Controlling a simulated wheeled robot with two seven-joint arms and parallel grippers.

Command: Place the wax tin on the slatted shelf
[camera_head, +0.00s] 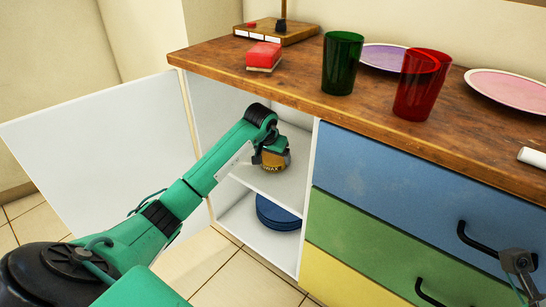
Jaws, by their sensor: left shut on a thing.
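My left gripper (270,153) reaches into the open white cabinet compartment and is shut on the wax tin (275,161). The tin is small and yellow-brown with dark lettering, and the gripper partly hides it. It is just above the white middle shelf (285,187) inside the compartment; I cannot tell whether it touches. No slats can be made out on this shelf. My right gripper (518,262) shows only as a grey part at the lower right edge, in front of the drawers; its jaws cannot be read.
The cabinet door (95,150) stands open at left. Blue plates (278,212) are stacked on the compartment floor. On the wooden top (320,98) are a sponge (263,56), a green cup (341,62), red cups (420,85) and plates. Drawers with black handles (478,240) are at right.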

